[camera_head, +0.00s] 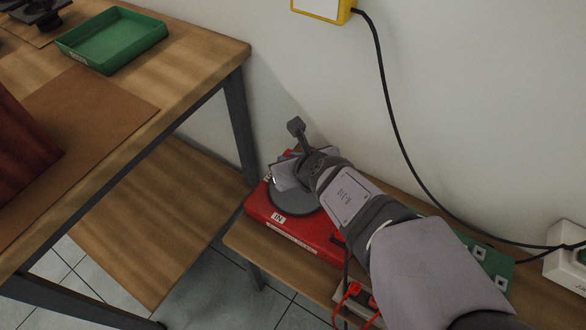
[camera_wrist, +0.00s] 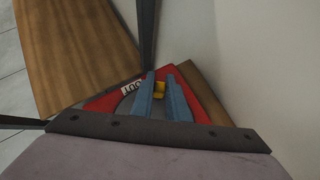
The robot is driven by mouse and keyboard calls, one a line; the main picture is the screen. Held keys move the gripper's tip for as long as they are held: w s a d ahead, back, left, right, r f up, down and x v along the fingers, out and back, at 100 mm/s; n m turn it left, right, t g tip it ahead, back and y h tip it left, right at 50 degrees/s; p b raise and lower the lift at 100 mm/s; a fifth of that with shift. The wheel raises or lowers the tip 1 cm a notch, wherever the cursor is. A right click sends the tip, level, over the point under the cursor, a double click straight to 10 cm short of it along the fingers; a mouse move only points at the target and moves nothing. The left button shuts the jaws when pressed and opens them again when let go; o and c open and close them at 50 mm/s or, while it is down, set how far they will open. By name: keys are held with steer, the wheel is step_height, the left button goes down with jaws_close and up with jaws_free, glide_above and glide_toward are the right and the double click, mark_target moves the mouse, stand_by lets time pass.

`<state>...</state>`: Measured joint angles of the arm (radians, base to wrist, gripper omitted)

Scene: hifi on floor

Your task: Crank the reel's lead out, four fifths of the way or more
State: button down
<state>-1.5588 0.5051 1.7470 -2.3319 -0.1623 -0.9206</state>
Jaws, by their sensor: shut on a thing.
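The reel is a red box (camera_head: 315,235) with a dark grey round disc (camera_head: 290,198) on top, set on a low wooden bench. A label reading "IN" (camera_head: 279,218) is on its near side; in the wrist view a label reading "OUT" (camera_wrist: 131,87) shows on the red top (camera_wrist: 100,103). My gripper (camera_wrist: 159,80) is shut on a small yellow crank knob (camera_wrist: 159,90) above the disc. In the head view my gripper (camera_head: 284,176) covers the knob and part of the disc. How far the lead is out cannot be told.
A workbench (camera_head: 190,65) with a green tray (camera_head: 112,40) stands at left, above a lower wooden shelf (camera_head: 150,220). A wall (camera_wrist: 225,50) is close behind the reel. Red wires (camera_head: 350,292), a green board (camera_head: 487,262) and a black cable (camera_head: 385,110) lie to the right.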

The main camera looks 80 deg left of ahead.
steer(key=shift+s+n+g+b, duration=0.2)
steer(key=shift+n+g+b, duration=0.25)
steer(key=shift+b, duration=0.25)
steer(key=shift+s, duration=0.1)
steer(key=c, duration=1.7)
jaws_free()
steer(key=shift+d, duration=0.1)
steer(key=shift+p+v, duration=1)
steer(key=shift+v, duration=2.7)
